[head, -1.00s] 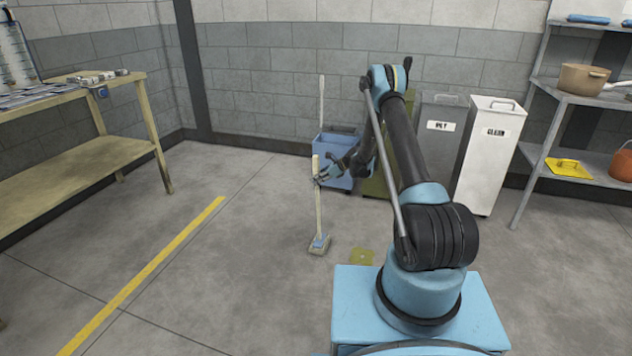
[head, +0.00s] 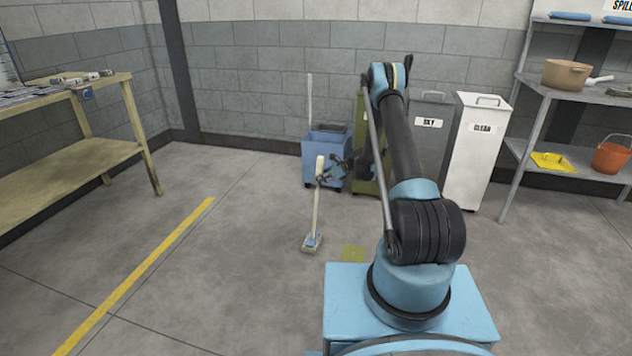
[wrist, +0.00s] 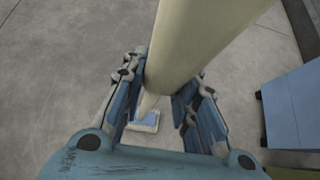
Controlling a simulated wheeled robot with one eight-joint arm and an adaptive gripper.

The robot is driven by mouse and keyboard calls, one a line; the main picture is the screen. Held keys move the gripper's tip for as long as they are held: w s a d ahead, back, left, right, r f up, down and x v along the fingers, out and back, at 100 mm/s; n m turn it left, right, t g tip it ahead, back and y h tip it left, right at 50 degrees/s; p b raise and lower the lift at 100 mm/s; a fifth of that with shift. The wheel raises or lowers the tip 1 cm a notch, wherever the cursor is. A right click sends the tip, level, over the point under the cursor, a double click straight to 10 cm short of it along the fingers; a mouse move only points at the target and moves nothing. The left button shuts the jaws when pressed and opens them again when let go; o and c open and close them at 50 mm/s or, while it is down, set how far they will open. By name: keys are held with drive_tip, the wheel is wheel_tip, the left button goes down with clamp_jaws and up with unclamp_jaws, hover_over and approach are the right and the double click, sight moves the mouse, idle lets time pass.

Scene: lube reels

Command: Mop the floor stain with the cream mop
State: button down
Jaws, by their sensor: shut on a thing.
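The cream mop (head: 316,215) leans a little, its top to the right. Its flat head with a blue centre (head: 312,243) is at floor level; I cannot tell whether it touches. My gripper (head: 324,177) is shut on the upper part of the cream handle. In the wrist view the handle (wrist: 195,40) runs between my gripper's fingers (wrist: 165,105), with the mop head (wrist: 146,121) beyond. A flat olive-yellow patch (head: 353,254) lies on the floor right of the mop head, apart from it; I cannot tell whether it is the stain.
A blue bucket (head: 312,168) with an upright pole stands behind the mop. A grey bin (head: 430,145) and a white bin marked CLEAN (head: 475,165) stand by the wall. A workbench (head: 70,165) is left, a shelf (head: 560,95) right. Floor around the yellow line (head: 135,275) is clear.

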drive_tip(key=s+d+h, duration=0.1)
drive_tip(key=s+d, duration=0.1)
drive_tip(key=d, duration=0.7)
drive_tip(key=s+d+f+h, duration=0.1)
drive_tip(key=s+d, duration=0.1)
drive_tip(key=d, duration=0.7)
idle(1.0)
